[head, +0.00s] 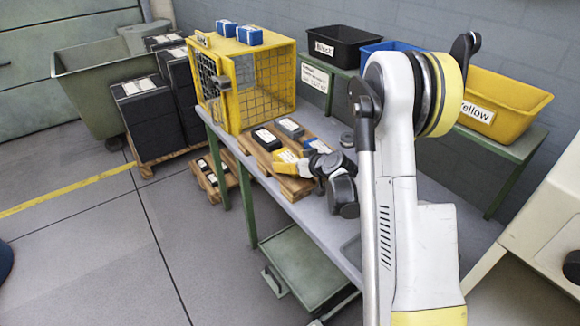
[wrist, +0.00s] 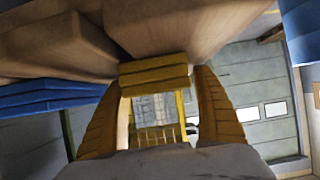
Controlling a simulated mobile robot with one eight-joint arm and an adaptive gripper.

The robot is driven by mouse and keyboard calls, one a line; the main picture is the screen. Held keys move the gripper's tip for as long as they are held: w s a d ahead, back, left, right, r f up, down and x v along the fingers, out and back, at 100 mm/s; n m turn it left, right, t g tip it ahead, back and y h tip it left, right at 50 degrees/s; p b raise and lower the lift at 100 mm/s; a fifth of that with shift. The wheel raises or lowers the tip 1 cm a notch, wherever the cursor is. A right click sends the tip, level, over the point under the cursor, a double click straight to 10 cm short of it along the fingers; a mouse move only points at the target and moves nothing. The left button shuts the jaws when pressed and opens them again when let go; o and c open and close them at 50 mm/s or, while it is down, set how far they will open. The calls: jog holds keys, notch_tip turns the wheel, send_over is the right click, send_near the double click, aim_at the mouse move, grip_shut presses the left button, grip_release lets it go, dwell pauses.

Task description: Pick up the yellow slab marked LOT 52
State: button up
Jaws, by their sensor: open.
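A yellow slab with a white label (head: 287,156) lies at the near edge of a wooden board on the bench; its lettering is too small to read. My gripper (head: 296,166) is at this slab, reaching in from the right and partly covering it. In the wrist view, a yellow block-like piece (wrist: 154,72), apparently the slab, sits between the tips of my gripper's two ribbed yellow fingers (wrist: 160,88). The fingers are spread, one on each side of it. I cannot tell whether either finger touches it.
On the wooden board (head: 258,160) lie a black slab (head: 266,139) and a grey slab (head: 290,128) close by. A yellow mesh cage (head: 270,85) stands behind them. Black, blue and yellow bins (head: 505,100) stand along the wall.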

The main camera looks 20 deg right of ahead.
jog(key=c, duration=1.5)
jog(key=shift+r, duration=0.1)
